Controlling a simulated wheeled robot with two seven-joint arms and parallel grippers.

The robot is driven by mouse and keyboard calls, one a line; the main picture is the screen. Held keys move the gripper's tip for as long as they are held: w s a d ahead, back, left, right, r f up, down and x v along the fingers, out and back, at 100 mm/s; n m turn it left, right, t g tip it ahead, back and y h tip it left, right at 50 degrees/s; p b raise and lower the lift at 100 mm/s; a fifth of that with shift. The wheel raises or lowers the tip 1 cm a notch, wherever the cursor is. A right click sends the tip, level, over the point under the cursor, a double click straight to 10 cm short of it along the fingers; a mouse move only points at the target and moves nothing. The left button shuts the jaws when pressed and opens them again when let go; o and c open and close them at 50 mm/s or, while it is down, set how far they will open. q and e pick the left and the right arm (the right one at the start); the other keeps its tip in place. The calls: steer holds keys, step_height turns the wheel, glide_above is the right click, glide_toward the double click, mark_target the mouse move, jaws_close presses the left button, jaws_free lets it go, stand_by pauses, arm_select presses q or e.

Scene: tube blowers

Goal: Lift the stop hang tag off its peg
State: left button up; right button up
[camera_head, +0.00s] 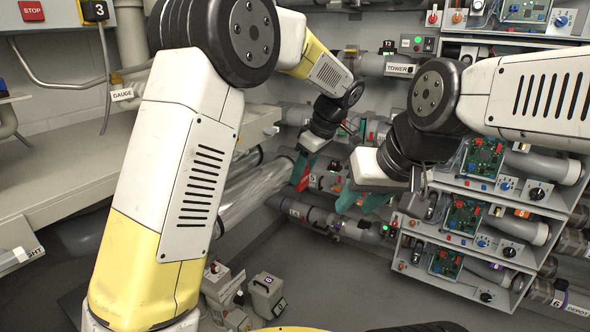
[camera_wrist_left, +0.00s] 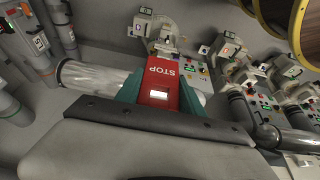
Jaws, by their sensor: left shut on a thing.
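The red stop hang tag (camera_wrist_left: 161,76) sits between the teal fingers of my left gripper (camera_wrist_left: 160,98) in the left wrist view, its STOP lettering upside down and a small white patch below. My left gripper (camera_head: 303,172) is shut on the tag, which shows as a red piece (camera_head: 304,184) in the head view. The peg cannot be made out, so I cannot tell whether the tag still touches it. My right gripper (camera_head: 362,199) has its teal fingers apart, with nothing visible between them, to the right of the left gripper.
A clear tube (camera_head: 250,197) runs beside and behind the left gripper. Grey racks with circuit boards and knobs (camera_head: 483,205) stand at the right. A pale bench (camera_head: 70,165) is at the left, and small grey boxes (camera_head: 266,296) stand on the floor. Open floor lies in the middle.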

arm_select(q)
steer(key=shift+s+d, duration=0.55)
steer(key=shift+d, duration=0.25)
steer(key=shift+s+d, duration=0.55)
steer(key=shift+d, duration=0.2)
